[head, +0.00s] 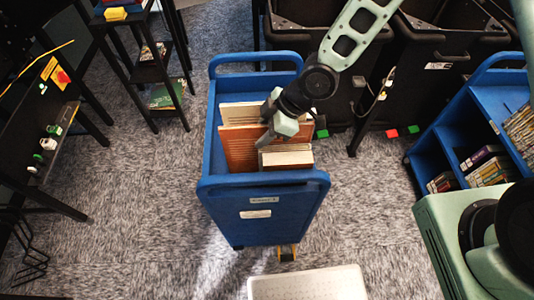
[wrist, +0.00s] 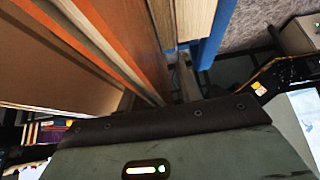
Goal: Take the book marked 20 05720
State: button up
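My gripper (head: 264,138) reaches down into a blue cart (head: 258,208) that holds several upright books. A cream book (head: 240,113) stands at the back, an orange-brown book (head: 240,148) in the middle and a pale book (head: 286,157) at the front right. A grey fingertip shows against the orange-brown book; the other finger is hidden. The wrist view shows book edges and covers (wrist: 95,50) close in front of my gripper, with a grey finger (wrist: 184,80) beside them. I cannot tell whether the fingers hold a book. No marking 20 05720 is readable.
The cart's blue walls surround the books closely. Black bins (head: 440,60) stand behind it, and a second blue cart with books (head: 489,164) is at the right. A black shelf (head: 148,72) stands at the left. A white tray (head: 307,284) lies in front; carpet is free left of the cart.

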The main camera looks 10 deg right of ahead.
jog(key=shift+c, duration=0.2)
grip_shut()
jog(key=shift+r, duration=0.1)
